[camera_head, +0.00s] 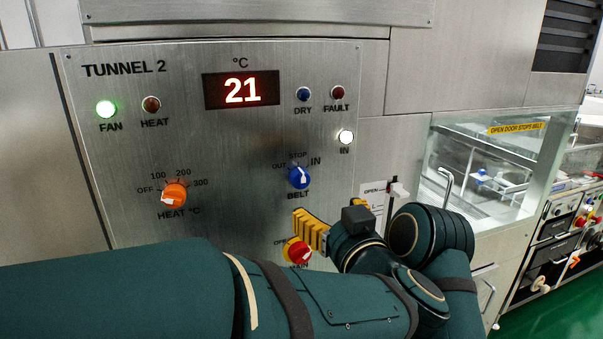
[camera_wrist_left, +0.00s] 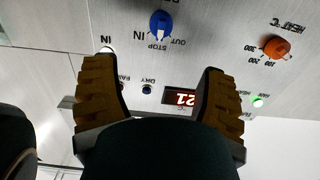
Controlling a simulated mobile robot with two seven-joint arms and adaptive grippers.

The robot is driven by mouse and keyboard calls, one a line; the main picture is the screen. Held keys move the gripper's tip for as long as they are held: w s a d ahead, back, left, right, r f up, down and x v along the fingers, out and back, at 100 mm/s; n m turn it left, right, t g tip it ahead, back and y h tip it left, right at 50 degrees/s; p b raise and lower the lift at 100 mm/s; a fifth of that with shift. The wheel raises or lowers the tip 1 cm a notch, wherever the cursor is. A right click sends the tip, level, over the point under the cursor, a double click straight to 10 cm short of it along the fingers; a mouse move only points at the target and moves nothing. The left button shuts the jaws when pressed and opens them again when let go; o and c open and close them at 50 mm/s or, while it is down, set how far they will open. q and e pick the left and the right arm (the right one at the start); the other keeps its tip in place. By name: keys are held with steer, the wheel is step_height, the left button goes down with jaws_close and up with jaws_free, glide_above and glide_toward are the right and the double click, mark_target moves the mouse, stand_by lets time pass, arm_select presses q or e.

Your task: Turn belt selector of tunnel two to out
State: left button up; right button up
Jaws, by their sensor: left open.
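The belt selector (camera_head: 299,178) is a blue knob with a white pointer on the steel Tunnel 2 panel (camera_head: 240,140). OUT is marked at its upper left, STOP above it and IN at its upper right. The pointer is roughly upward; I cannot tell its exact setting. My left gripper (camera_head: 310,231) has yellow ribbed fingers and is below the selector, apart from it. In the left wrist view, the picture is inverted. The selector (camera_wrist_left: 160,24) shows beyond the gap between the open, empty fingers (camera_wrist_left: 160,68). My right gripper is not in view.
A red-and-yellow main switch (camera_head: 298,252) sits just beside my left fingers, partly hidden. An orange heat knob (camera_head: 174,195) is to the left. The IN lamp (camera_head: 345,137) and green FAN lamp (camera_head: 106,108) are lit. The display (camera_head: 241,90) reads 21. A glass door (camera_head: 484,170) is at right.

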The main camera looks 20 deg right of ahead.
mark_target(303, 181)
arm_select(q)
steer(key=w, duration=0.4)
steer(key=w+b, duration=0.1)
steer(key=w, duration=0.8)
steer(key=shift+w+a, duration=0.3)
steer(key=c, duration=1.2)
